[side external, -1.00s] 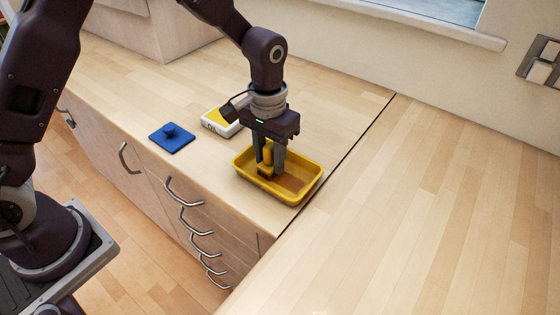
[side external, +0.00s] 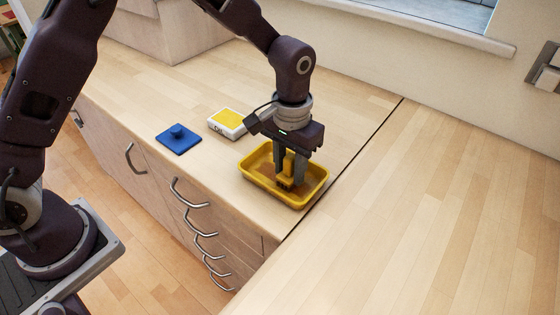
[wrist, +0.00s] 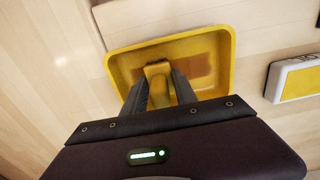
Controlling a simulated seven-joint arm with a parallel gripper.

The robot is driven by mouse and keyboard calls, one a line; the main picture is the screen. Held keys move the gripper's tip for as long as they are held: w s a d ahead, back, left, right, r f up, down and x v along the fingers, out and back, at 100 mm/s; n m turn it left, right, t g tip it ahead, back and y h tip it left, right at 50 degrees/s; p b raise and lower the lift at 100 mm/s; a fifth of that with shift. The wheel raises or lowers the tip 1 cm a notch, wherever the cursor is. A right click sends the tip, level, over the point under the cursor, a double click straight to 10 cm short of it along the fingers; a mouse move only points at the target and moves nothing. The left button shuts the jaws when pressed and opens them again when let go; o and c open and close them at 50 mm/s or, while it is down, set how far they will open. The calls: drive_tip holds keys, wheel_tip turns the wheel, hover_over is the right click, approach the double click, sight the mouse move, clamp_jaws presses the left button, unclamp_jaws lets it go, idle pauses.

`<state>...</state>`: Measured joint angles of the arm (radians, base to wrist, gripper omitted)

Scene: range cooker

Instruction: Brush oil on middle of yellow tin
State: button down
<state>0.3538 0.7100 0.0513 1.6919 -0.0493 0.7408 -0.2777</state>
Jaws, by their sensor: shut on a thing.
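The yellow tin (side external: 318,196) is a shallow rectangular tray on the wooden counter, near the seam between two worktops. Brownish patches show on its floor in the wrist view, where its rim (wrist: 228,60) frames my fingers. My gripper (side external: 289,176) points down inside the tin. It is shut on a yellow brush (side external: 288,164), which also shows between the fingers in the wrist view (wrist: 158,70). The brush's dark lower end is at or just above the tin's floor; I cannot tell if it touches.
The counter to the right (side external: 430,200) is clear. The counter's front edge drops to drawers with metal handles (side external: 190,195).

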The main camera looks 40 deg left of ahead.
drive_tip(key=shift+d, duration=1.25)
drive_tip(key=shift+w+d, duration=0.1)
drive_tip(key=shift+w, duration=0.05)
drive_tip(key=shift+a, duration=4.5)
drive_tip(key=shift+d, duration=4.5)
drive_tip(key=shift+a, duration=4.55)
wheel_tip(320, 180, up, 8)
drive_tip(key=shift+r, duration=0.15)
